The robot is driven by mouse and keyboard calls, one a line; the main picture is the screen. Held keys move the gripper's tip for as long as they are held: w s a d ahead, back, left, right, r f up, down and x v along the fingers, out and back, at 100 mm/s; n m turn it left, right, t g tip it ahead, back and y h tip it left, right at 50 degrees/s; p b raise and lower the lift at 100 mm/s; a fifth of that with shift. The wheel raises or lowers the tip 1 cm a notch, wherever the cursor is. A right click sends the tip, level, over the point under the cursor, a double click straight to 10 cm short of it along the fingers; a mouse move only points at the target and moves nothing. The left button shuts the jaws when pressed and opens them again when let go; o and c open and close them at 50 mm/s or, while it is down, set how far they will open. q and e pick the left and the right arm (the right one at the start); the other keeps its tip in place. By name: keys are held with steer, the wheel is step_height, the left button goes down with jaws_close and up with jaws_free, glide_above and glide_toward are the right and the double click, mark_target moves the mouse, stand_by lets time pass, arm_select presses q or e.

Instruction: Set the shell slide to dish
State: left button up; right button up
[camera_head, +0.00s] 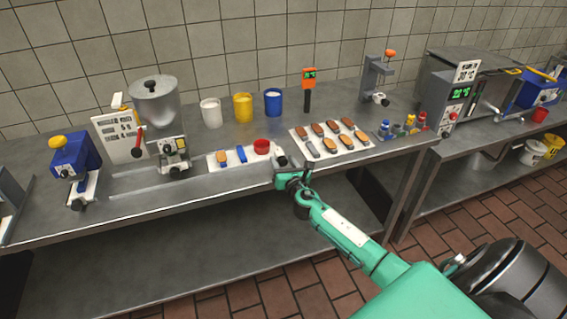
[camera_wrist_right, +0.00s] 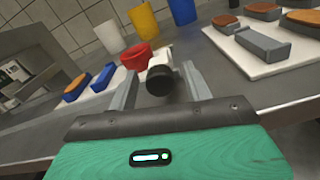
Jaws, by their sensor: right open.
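A white slide base (camera_head: 212,163) lies near the bench's front edge. On it are a brown shell-like piece (camera_head: 221,156), a blue block (camera_head: 241,154) and a round red dish (camera_head: 261,146). A white fitting with a black knob (camera_head: 282,161) stands at its right end. In the right wrist view the black knob (camera_wrist_right: 160,82) sits between the fingers, with the red dish (camera_wrist_right: 135,56) just beyond. My right gripper (camera_head: 288,174) is open around the knob; I cannot tell whether it touches. My left gripper is out of view.
A white tray (camera_head: 318,155) with several brown-topped pieces lies to the right, close to my right gripper. White, yellow and blue cups (camera_head: 273,102) stand behind. A hopper machine (camera_head: 155,100) stands to the left. Bare bench (camera_head: 135,196) lies along the front left.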

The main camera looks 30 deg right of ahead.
mark_target(233, 182)
steer(key=shift+c, duration=0.2)
jaws_close()
steer(key=w+a, duration=0.1)
steer(key=a, duration=0.4)
steer(key=w+a, duration=0.1)
steer(key=a, duration=0.5)
steer(key=w+a, duration=0.2)
steer(key=a, duration=0.4)
steer(key=w+a, duration=0.1)
steer(key=a, duration=0.2)
steer(key=a+b, duration=0.1)
steer(key=a, duration=0.3)
steer(key=w+a+b, duration=0.1)
steer(key=a, duration=0.3)
steer(key=shift+w, duration=0.35)
steer(key=shift+a, duration=0.55)
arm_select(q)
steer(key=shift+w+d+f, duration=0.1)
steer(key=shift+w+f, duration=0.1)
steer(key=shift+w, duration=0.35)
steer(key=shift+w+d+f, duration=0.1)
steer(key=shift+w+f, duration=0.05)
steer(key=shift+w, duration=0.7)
